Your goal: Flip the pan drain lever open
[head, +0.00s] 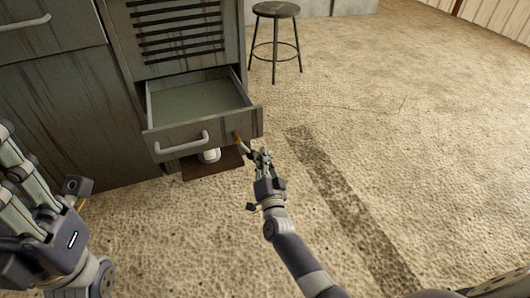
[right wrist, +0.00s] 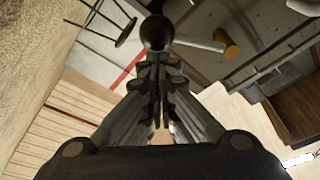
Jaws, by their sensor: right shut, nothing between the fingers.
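The pan drain lever (head: 240,141) sits at the right side of the drawer-like pan (head: 205,130), with an orange-brown end. In the right wrist view the lever (right wrist: 200,43) is a pale bar running from a dark round ball (right wrist: 156,33) to the orange end (right wrist: 230,43). My right gripper (head: 262,154) is shut and empty, just right of the lever. In the right wrist view its fingertips (right wrist: 160,62) are together just below the ball; I cannot tell whether they touch it. My left gripper (head: 45,185) is at the left edge, its jaw state unclear.
The pan stands pulled out of a worn grey-green cabinet (head: 50,125). A white fitting (head: 209,156) and a dark brown plate (head: 212,170) are below it. A stool (head: 276,10) stands at the back. The floor to the right is clear.

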